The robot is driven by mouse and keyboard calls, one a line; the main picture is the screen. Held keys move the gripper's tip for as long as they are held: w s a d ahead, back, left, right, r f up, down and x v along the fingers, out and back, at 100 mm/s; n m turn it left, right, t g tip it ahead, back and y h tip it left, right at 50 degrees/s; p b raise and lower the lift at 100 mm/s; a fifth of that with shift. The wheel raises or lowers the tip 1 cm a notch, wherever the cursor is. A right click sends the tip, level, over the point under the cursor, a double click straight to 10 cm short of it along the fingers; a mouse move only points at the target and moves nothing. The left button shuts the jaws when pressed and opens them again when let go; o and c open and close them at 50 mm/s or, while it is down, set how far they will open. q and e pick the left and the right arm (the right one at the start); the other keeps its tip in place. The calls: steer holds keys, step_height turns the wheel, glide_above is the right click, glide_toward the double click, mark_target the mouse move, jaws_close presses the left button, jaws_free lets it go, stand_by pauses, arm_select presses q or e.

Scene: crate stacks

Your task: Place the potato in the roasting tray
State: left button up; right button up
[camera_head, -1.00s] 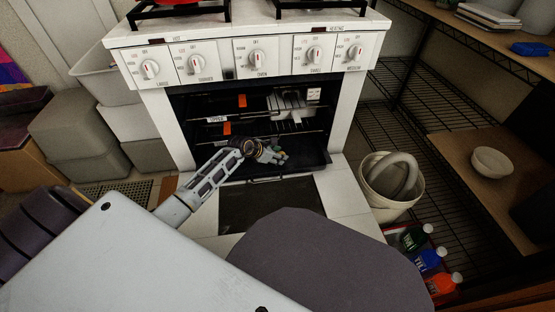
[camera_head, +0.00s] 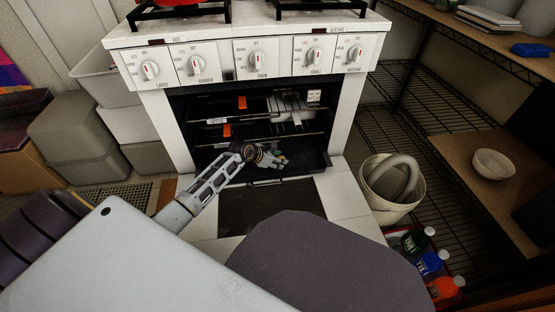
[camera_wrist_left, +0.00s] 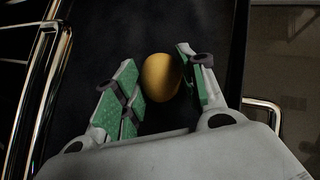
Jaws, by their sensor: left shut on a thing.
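My left gripper (camera_head: 272,158) reaches into the low front opening of the oven. In the left wrist view, the yellow-brown potato (camera_wrist_left: 161,76) sits between the green-padded fingers of this gripper (camera_wrist_left: 163,88), which is shut on it. A dark, flat tray-like surface (camera_wrist_left: 110,30) lies beneath the potato; it also shows low in the oven in the head view (camera_head: 312,160). I cannot tell whether the potato touches it. In the head view the potato is too small and hidden to make out. My right gripper is out of view.
The white stove (camera_head: 255,65) has wire racks inside, above my gripper. A metal rail (camera_wrist_left: 45,90) runs beside the dark surface. A cream bin (camera_head: 390,190) and several capped bottles stand at right. Grey crates (camera_head: 75,125) are stacked at left.

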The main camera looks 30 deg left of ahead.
arm_select(q)
steer(key=shift+s+f, duration=0.3)
steer(key=shift+f, duration=0.3)
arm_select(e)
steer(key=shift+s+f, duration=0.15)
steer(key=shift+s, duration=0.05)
arm_select(q)
steer(key=o, duration=0.7)
steer(key=shift+d, duration=0.1)
steer(key=o, duration=0.3)
steer(key=shift+f, duration=0.2)
steer(key=shift+o, duration=0.2)
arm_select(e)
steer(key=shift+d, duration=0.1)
arm_select(q)
steer(key=shift+r, duration=0.1)
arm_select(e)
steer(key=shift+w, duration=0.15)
arm_select(q)
steer(key=shift+r, duration=0.1)
